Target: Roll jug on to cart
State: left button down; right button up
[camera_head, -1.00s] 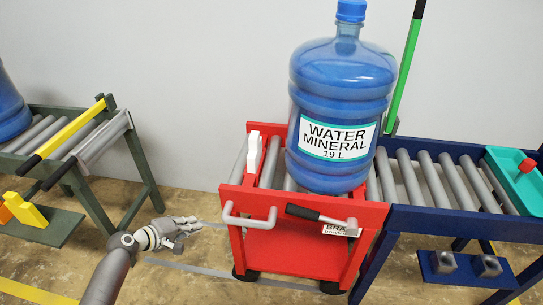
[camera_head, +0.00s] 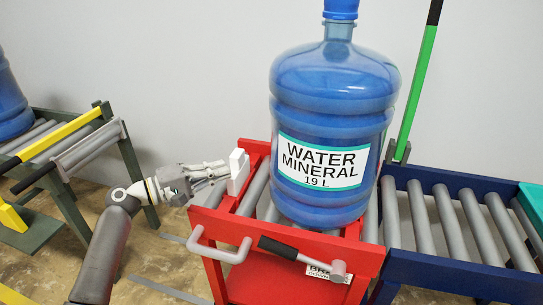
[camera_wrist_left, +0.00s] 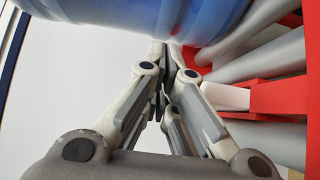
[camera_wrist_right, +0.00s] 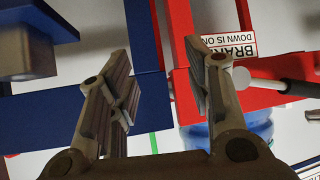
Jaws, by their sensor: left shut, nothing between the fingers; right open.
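The blue water jug (camera_head: 333,110) stands upright on the rollers of the red cart (camera_head: 285,270), with its label facing me. In the head view it covers the cart's right end, beside the blue conveyor (camera_head: 455,265). My left gripper (camera_head: 224,172) is shut and empty at the cart's left end, at the white block (camera_head: 238,171); I cannot tell if they touch. The jug's side (camera_wrist_left: 150,15) fills the top of the left wrist view. My right gripper (camera_wrist_right: 160,75) is open and empty. It faces the cart's brake label (camera_wrist_right: 222,47) and the blue frame.
A green pole (camera_head: 414,100) stands behind the conveyor. A green roller stand (camera_head: 130,165) with another blue jug (camera_head: 10,105) is at the left, with floor between.

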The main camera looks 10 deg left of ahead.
pick_arm(q)
jog(key=b+x, duration=0.1)
jog(key=x, duration=0.9)
pick_arm(e)
jog(key=shift+w+a+r+t+y, duration=0.15)
jog(key=shift+w+a+r+t, duration=0.1)
jog(key=shift+w+r+t, duration=0.4)
jog(key=shift+w+a+r+t+y, duration=0.2)
jog(key=shift+w+r+t, duration=0.15)
jog(key=shift+r, duration=0.45)
jog(key=shift+w+a+r+t+y, duration=0.15)
jog(key=shift+w+a+r+t, duration=0.1)
jog(key=shift+w+r+t, duration=0.4)
pick_arm(q)
jog(key=shift+d, duration=0.1)
pick_arm(e)
jog(key=shift+s+g, duration=0.15)
jog(key=shift+g, duration=0.1)
